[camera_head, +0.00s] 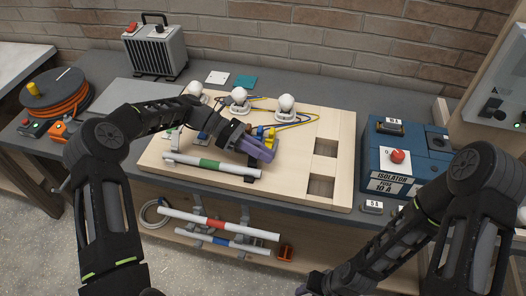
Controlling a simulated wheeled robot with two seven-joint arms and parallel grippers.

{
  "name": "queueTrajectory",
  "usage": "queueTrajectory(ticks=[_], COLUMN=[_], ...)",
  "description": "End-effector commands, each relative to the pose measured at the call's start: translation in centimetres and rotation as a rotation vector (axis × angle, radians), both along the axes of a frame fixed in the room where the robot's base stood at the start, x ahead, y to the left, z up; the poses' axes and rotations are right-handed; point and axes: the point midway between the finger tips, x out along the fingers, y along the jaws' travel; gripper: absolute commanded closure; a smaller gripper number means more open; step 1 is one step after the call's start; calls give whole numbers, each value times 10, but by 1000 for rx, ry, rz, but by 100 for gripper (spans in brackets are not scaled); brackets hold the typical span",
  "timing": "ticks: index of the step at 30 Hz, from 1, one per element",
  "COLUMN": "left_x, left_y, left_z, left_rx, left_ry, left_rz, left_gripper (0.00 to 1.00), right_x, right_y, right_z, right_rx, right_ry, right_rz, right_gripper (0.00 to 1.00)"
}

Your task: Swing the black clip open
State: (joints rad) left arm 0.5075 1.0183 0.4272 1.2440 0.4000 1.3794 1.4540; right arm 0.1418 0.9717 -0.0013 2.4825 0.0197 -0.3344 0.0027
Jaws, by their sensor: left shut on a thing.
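A white tube with a green band (208,164) lies along the front of the pale wooden board (302,190). A small dark piece at the tube's right end (253,164) looks like the black clip, mostly hidden by my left gripper. My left gripper (262,150), with purple fingers, reaches in from the left over the board and is shut on what looks like this clip. How far the clip is swung cannot be told. My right gripper (308,288) is low at the bottom edge, partly cut off, away from the board.
Bulbs (286,103) and yellow and blue wires stand behind my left gripper. A blue isolator box (402,157) is right of the board. A heater (155,50) and an orange cable reel (56,95) stand at the left. More tubes (218,222) hang below the bench's front edge.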

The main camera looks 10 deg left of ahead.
Motion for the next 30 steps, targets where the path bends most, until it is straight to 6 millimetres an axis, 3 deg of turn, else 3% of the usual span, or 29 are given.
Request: queueTrajectory(ticks=[21,22,30], left_x=[3,3,3], left_y=[0,0,0], left_z=[-3,-3,-2], left_rx=[7,7,6], left_ry=[104,104,103], left_rz=[3,3,2], left_gripper=[100,81,60], right_x=[0,0,0], right_y=[0,0,0], right_z=[2,2,2], right_rx=[-1,-1,-1], right_ry=[0,0,0], right_rz=[-1,-1,-1], right_gripper=[64,64,64])
